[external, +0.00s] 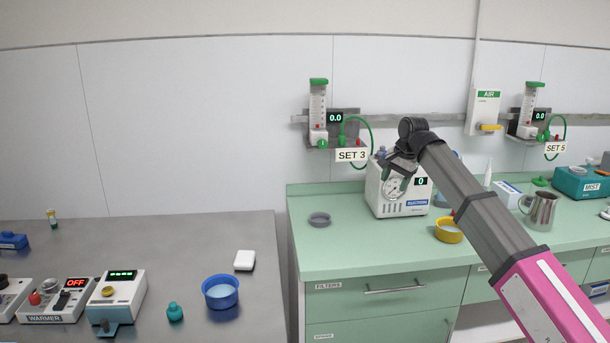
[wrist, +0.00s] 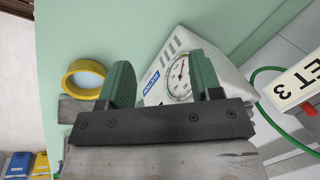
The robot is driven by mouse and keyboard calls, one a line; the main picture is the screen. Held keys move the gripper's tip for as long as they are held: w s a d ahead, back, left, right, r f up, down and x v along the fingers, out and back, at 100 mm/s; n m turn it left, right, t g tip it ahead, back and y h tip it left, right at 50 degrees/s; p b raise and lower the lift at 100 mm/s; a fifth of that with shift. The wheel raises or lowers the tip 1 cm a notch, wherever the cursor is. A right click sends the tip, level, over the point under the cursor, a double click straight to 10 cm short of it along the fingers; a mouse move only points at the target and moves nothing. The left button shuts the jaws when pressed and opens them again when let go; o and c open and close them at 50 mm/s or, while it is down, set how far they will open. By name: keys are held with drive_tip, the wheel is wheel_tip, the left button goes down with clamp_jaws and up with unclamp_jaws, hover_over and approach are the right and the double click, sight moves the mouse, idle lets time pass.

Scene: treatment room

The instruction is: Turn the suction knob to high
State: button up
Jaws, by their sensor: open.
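The white suction unit (external: 388,206) stands on the green counter, with a "0" display and a blue "SUCTION" label on its front. It also shows in the wrist view (wrist: 153,97), tilted in the picture, with its round dial gauge (wrist: 179,77) between my fingers. My gripper (external: 394,172) is in front of the unit and covers part of its face. In the wrist view my gripper (wrist: 160,62) is open, its two green fingers apart with nothing held. I cannot make out the suction knob; it may be hidden behind my gripper. Contact with the unit cannot be told.
A yellow bowl (external: 449,230) stands close right of the unit, and a grey dish (external: 319,219) lies to its left. The "SET 3" flowmeter (external: 318,115) with a green hose hangs on the wall above. A steel jug (external: 541,211) stands farther right. The counter's front left is clear.

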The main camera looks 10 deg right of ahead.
drive_tip(key=w+d+r+n+t+h, duration=0.2)
drive_tip(key=w+r+n, duration=0.75)
drive_tip(key=r, duration=0.45)
drive_tip(key=shift+m, duration=0.35)
drive_tip(key=x, duration=1.1)
drive_tip(key=shift+w+r, duration=0.15)
drive_tip(key=shift+w, duration=0.05)
drive_tip(key=c, duration=0.9)
